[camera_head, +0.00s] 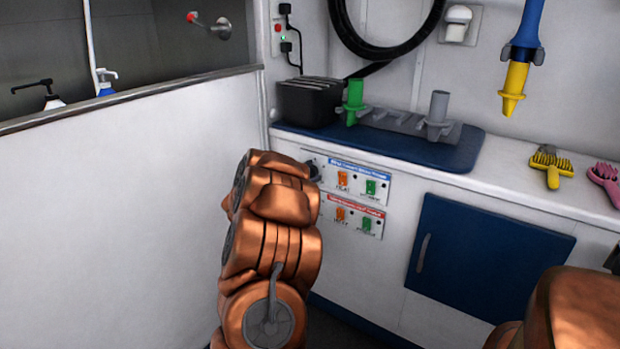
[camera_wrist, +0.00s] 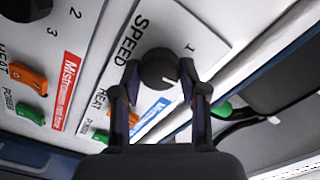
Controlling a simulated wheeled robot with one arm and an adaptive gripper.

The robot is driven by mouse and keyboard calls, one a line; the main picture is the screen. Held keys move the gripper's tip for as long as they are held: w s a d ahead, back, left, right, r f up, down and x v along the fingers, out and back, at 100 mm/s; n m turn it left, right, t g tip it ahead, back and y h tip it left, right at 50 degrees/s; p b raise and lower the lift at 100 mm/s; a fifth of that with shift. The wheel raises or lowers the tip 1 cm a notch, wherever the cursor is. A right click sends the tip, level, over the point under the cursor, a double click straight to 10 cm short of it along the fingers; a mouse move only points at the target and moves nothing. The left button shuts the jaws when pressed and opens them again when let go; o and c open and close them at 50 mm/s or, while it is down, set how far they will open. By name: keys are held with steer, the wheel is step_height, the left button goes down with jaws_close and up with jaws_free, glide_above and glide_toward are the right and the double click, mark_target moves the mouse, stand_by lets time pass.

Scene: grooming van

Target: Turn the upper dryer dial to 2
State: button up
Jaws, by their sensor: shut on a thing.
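The upper dryer dial (camera_wrist: 157,66) is a round black knob with a white pointer mark, on a white panel reading SPEED with a blue strip. My gripper (camera_wrist: 159,76) is shut on it, one finger on each side. The mark points to the lower right of the wrist view, and the printed 1 stands right of the knob. Its other numbers are hidden or out of view. In the head view the upper panel (camera_head: 376,187) shows, the dark dial (camera_head: 313,168) is partly behind my arm, and my gripper is hidden.
A second dial (camera_wrist: 25,8) on the red-strip panel (camera_head: 353,224) is close by, with 2 and 3 visible. Orange and green switches (camera_wrist: 29,75) sit beside the dials. The counter edge, with a blue mat (camera_head: 463,154), is just above. A blue cabinet door (camera_head: 485,258) is to the right.

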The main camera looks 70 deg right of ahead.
steer(key=shift+s+f+m+b, duration=0.15)
steer(key=shift+m+b, duration=0.2)
steer(key=shift+m, duration=0.35)
steer(key=o, duration=1.1)
steer(key=v, duration=1.2)
